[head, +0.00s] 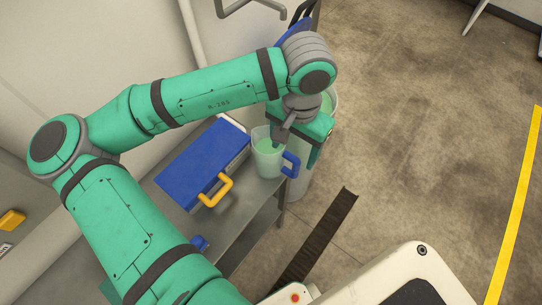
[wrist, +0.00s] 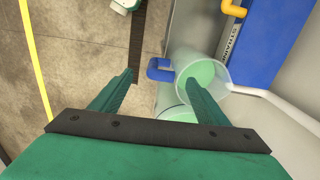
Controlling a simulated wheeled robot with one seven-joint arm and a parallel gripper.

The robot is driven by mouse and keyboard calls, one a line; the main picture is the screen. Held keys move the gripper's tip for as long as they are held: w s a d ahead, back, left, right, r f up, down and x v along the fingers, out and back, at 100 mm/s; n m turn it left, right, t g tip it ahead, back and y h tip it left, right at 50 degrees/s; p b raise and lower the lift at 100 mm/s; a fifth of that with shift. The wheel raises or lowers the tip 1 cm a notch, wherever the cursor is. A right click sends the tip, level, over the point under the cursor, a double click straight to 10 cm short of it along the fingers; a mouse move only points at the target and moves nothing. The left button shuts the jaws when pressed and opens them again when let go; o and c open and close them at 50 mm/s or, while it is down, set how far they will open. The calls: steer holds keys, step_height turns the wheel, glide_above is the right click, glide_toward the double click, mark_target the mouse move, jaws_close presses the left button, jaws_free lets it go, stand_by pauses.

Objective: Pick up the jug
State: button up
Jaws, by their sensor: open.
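The jug (head: 267,160) is a translucent cup with pale green liquid and a blue handle (head: 291,164). It stands upright at the near right corner of a grey metal shelf unit. In the wrist view the jug (wrist: 215,74) is partly covered by the right-hand finger. Its handle (wrist: 160,70) shows between the two fingertips. My gripper (head: 299,150) is open and empty, over the jug's handle side; the fingers also show in the wrist view (wrist: 159,77). I cannot tell how far the fingertips are from the handle.
A blue case (head: 203,160) with a yellow handle (head: 216,190) lies left of the jug. A larger translucent container (head: 299,183) with green liquid stands beside the shelf, under my gripper. A dark floor strip (head: 318,236) lies in front. The floor at right is open.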

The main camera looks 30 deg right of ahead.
glide_above(289, 171)
steer(key=f, duration=0.5)
steer(key=shift+s+d, duration=0.15)
steer(key=shift+d, duration=0.05)
steer(key=shift+w+a+f, duration=0.1)
steer(key=shift+f, duration=1.2)
steer(key=shift+w+a+f, duration=0.1)
steer(key=shift+f, duration=1.15)
steer(key=shift+c, duration=0.6)
jaws_close()
steer(key=shift+r, duration=0.25)
